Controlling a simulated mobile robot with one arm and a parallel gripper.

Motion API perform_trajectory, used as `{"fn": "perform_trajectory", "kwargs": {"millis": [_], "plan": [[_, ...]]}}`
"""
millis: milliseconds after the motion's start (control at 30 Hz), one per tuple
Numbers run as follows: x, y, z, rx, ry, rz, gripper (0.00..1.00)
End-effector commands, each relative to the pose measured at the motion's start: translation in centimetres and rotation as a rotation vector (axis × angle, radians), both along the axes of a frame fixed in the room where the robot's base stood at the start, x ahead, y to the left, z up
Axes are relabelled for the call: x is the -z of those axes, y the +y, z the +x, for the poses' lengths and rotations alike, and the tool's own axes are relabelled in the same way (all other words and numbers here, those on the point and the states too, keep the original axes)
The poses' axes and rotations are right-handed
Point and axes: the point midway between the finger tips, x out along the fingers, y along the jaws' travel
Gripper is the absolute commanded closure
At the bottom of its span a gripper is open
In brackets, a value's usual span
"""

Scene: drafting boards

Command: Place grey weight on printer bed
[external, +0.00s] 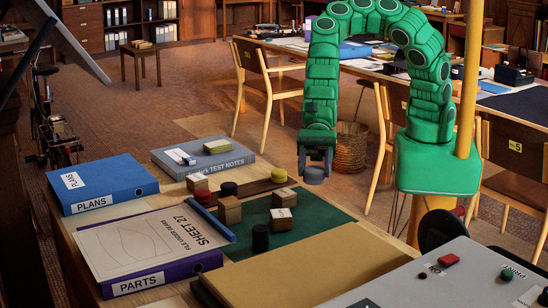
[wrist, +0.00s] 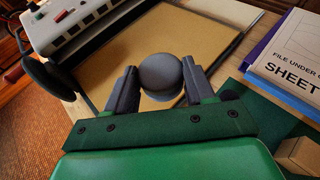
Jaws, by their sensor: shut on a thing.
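My gripper (external: 316,162) is shut on the grey weight (external: 315,176), a dark grey round piece held up in the air beyond the table's right side in the external view. In the wrist view the weight (wrist: 160,72) sits between the two fingers of my gripper (wrist: 162,84), its round top showing. A flat tan panel (external: 315,265), which looks like the printer bed, lies beside the pale grey machine (external: 455,275) in the front. The tan panel (wrist: 185,35) shows behind the weight in the wrist view, apparently bare.
A purple PARTS binder (external: 150,250), a blue PLANS binder (external: 105,184) and a TEST NOTES binder (external: 215,163) lie to the left. A black round part (external: 438,231) stands by the machine.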

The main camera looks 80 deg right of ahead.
Motion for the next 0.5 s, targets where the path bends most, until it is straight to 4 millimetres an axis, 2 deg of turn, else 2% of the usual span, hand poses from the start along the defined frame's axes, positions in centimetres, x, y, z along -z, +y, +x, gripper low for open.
{"fn": "perform_trajectory", "kwargs": {"millis": [500], "plan": [[0.4,2.3,-4.0,-0.036,0.000,0.001,0.98]]}}
